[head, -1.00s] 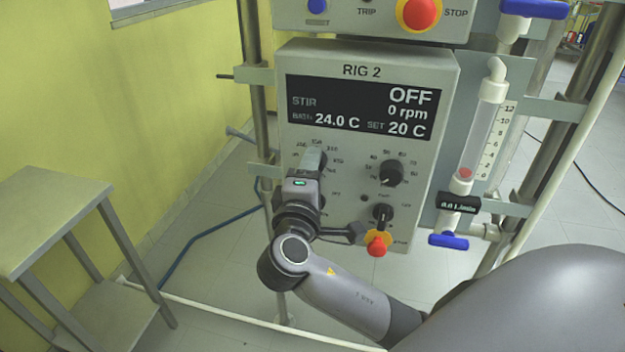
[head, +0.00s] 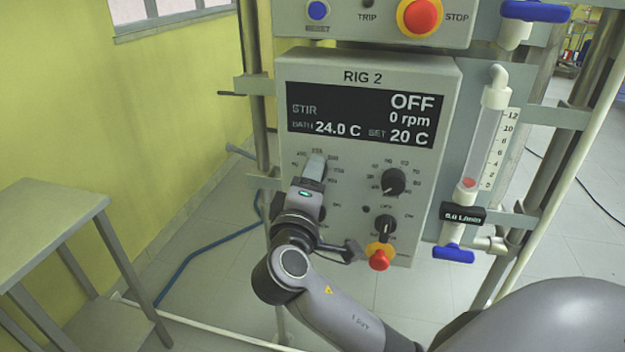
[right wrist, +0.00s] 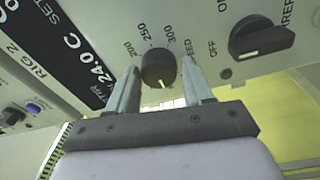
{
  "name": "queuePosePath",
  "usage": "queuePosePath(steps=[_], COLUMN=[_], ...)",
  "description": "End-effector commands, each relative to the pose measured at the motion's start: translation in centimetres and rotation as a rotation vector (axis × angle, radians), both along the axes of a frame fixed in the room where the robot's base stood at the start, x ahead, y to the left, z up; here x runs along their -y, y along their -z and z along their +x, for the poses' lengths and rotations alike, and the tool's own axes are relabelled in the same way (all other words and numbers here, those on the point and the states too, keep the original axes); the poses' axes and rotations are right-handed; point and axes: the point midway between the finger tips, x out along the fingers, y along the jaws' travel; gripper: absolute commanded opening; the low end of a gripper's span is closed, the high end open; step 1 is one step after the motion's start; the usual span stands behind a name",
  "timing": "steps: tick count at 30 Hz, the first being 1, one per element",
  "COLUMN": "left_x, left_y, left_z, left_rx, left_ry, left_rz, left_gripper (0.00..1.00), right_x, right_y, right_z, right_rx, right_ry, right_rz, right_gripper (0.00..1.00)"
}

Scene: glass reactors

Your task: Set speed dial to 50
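The speed dial (right wrist: 158,68) is a round black knob with a pale pointer mark, in the middle of the right wrist view. Marks 200, 250 and 300 show beside it; the pointer faces away from them, toward my gripper's palm, and the low marks are hidden. My right gripper (right wrist: 160,75) is open, one finger on each side of the dial with a small gap. In the head view my right gripper (head: 315,166) covers the dial at the panel's left. The display (head: 360,118) reads OFF, 0 rpm, 24.0 C, SET 20 C. My left gripper is not in view.
A bath dial (head: 393,181), a black switch (head: 385,227) and a red button (head: 379,258) sit right of my gripper. A flow meter (head: 484,130) with blue valves stands at the right. A grey table (head: 50,225) is at the left.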

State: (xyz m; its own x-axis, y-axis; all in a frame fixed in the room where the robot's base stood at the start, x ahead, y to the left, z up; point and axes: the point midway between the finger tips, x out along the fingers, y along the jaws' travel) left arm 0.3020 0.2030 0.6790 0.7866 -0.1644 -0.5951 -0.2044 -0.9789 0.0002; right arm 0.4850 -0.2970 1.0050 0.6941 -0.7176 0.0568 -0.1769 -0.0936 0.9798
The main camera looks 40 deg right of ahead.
Motion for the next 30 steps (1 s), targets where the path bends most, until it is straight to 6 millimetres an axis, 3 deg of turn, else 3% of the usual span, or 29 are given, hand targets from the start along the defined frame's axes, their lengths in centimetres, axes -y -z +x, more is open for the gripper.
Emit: queuePosePath(steps=[11,24,30], left_x=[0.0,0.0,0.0], left_y=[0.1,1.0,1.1], left_z=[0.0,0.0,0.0], left_rx=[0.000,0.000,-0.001], left_ry=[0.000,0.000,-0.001], left_rz=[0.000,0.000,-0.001], left_gripper=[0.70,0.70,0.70], right_x=[-0.1,-4.6,-5.1], right_y=[0.0,0.5,0.4], right_z=[-0.2,-4.4,-5.0], right_rx=[0.001,-0.001,-0.001], right_ry=[0.001,-0.001,0.001], right_rz=[-0.001,0.003,-0.001], right_gripper=[0.68,0.68,0.68])
